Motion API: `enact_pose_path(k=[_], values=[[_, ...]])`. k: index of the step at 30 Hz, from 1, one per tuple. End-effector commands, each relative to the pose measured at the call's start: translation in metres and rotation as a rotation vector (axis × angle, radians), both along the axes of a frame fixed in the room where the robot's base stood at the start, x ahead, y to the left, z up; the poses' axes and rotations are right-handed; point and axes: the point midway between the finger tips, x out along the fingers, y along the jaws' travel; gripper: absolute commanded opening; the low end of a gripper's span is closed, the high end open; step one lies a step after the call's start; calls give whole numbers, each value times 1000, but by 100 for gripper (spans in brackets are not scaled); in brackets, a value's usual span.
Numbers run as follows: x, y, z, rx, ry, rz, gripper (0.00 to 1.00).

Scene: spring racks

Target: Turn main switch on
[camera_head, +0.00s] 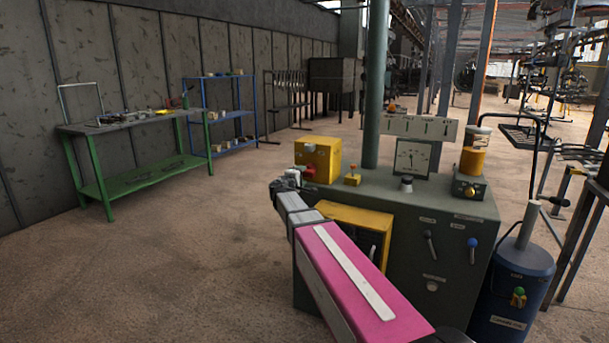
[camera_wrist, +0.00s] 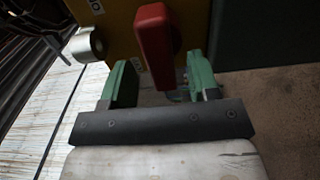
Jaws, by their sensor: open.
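A red switch handle (camera_wrist: 154,42) stands out from the yellow box (camera_wrist: 112,22) in the wrist view. In the head view, the yellow box (camera_head: 320,156) sits on the left of the grey-green machine's top, with a bit of red (camera_head: 310,173) low on its left face. My gripper (camera_wrist: 160,78) is open. Its green fingers stand either side of the handle's lower end, with a visible gap on each side. In the head view, my gripper (camera_head: 288,181) is beside the box's left face, and its fingers are hard to make out.
A silver knob (camera_wrist: 87,45) with a partly hidden label is left of the handle. A blue canister (camera_head: 515,285) stands right. Floor at left is clear up to the green workbench (camera_head: 140,180).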

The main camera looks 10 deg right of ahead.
Motion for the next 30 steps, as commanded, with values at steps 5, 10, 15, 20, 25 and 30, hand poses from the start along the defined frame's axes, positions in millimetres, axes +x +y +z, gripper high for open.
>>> enact_pose_path(k=[5, 10, 15, 20, 25, 30], values=[[20, -13, 0, 0, 0, 0, 55], [26, -19, 0, 0, 0, 0, 55], [27, -20, 0, 0, 0, 0, 55], [27, -20, 0, 1, 1, 0, 42], [27, -20, 0, 1, 1, 0, 0], [26, -19, 0, 6, -3, 0, 0]])
